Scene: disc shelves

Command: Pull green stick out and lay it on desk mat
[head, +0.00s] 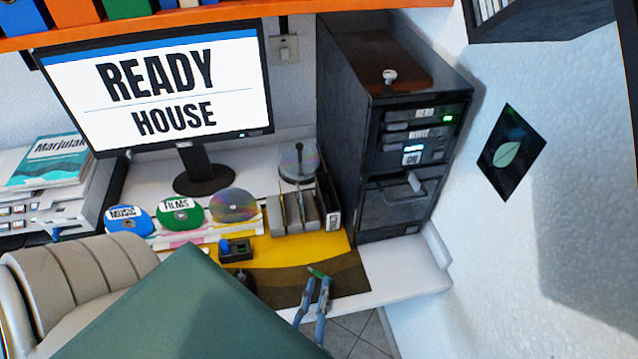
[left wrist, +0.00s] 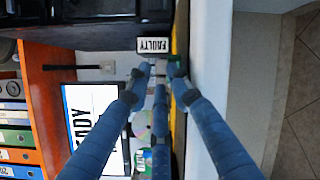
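The green stick (head: 318,272) lies on the brown part of the desk mat (head: 345,265), near its front edge. In the left wrist view a small dark green piece (left wrist: 173,59) shows just past one fingertip. My left gripper (head: 319,281) is at the stick, and its blue fingers stand apart with a gap between the tips; the wrist view shows the same gap (left wrist: 159,72). The stick looks to be at the fingertips, not clamped. A small dark holder (head: 236,251) with a blue stick (head: 224,246) stands on the yellow part of the mat. My right gripper is not in view.
Discs marked MUSIC (head: 128,220) and FILMS (head: 181,215) stand left of a grey rack (head: 292,213). A black computer tower (head: 345,120) rises at the back right. A monitor (head: 160,85) stands behind. A beige chair (head: 75,280) is at the front left.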

